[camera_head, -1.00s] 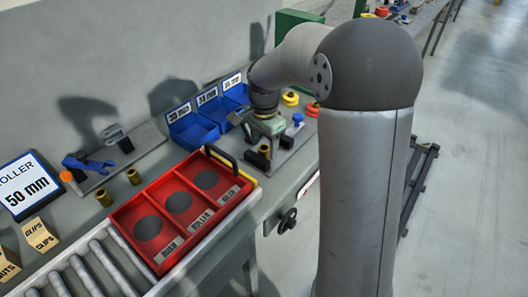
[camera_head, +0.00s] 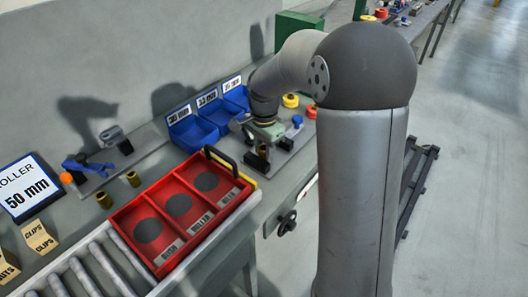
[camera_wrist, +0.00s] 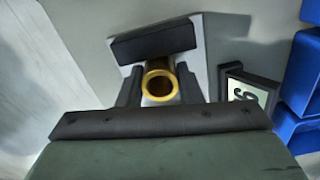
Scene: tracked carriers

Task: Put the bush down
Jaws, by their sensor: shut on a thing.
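My gripper (camera_head: 256,156) is low over the grey plate (camera_head: 288,153) at the right of the blue bins. In the wrist view my gripper (camera_wrist: 160,88) is shut on a brass bush (camera_wrist: 159,83), a hollow ring with its open end facing the camera, between the two dark fingers. A black block (camera_wrist: 154,43) stands on the plate just beyond the bush. Whether the bush touches the plate cannot be told. In the head view my gripper mostly hides the held bush.
A red tray (camera_head: 117,222) with three marked compartments sits in front, beside rollers (camera_head: 98,267). Two other brass bushes (camera_head: 104,199) (camera_head: 133,178) stand on the bench. Blue bins (camera_head: 197,133) are behind. A blue knob (camera_head: 297,120) and a yellow-topped part (camera_head: 290,100) are near my gripper.

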